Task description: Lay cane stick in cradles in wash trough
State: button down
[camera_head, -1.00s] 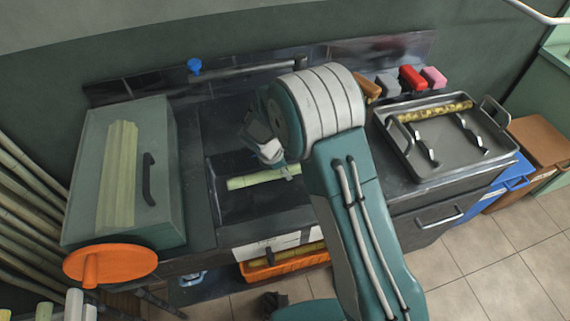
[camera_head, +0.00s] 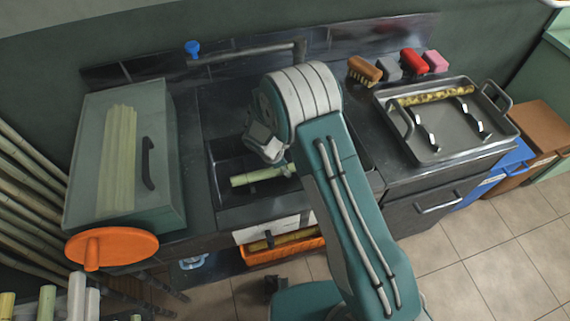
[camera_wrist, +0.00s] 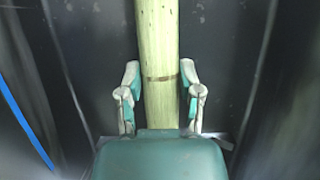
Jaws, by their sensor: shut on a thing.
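A pale green cane stick (camera_head: 262,176) shows in the head view over or in the dark sink basin (camera_head: 225,196); I cannot tell its height there. My gripper (camera_wrist: 160,88) is shut on the stick (camera_wrist: 159,40), which runs between its two fingers in the wrist view. In the head view my arm hides the fingertips and part of the stick. A grey metal trough with handles (camera_head: 452,145) stands on the counter at right. It holds two upright metal cradles (camera_head: 428,134), apart from each other, and a yellow-brown cane stick (camera_head: 437,96) along its back side.
A brown brush (camera_head: 364,70) and several coloured blocks (camera_head: 411,61) stand behind the trough. A green press box (camera_head: 165,175) with an orange wheel (camera_head: 112,247) is at left. A tap (camera_head: 250,60) runs behind the basin. An orange crate (camera_head: 290,250) sits below. Floor at lower right is clear.

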jog(key=shift+c, duration=0.9)
grip_release()
jog(key=shift+o, duration=0.9)
jog(key=shift+v, duration=3.45)
jog(key=shift+r, duration=0.1)
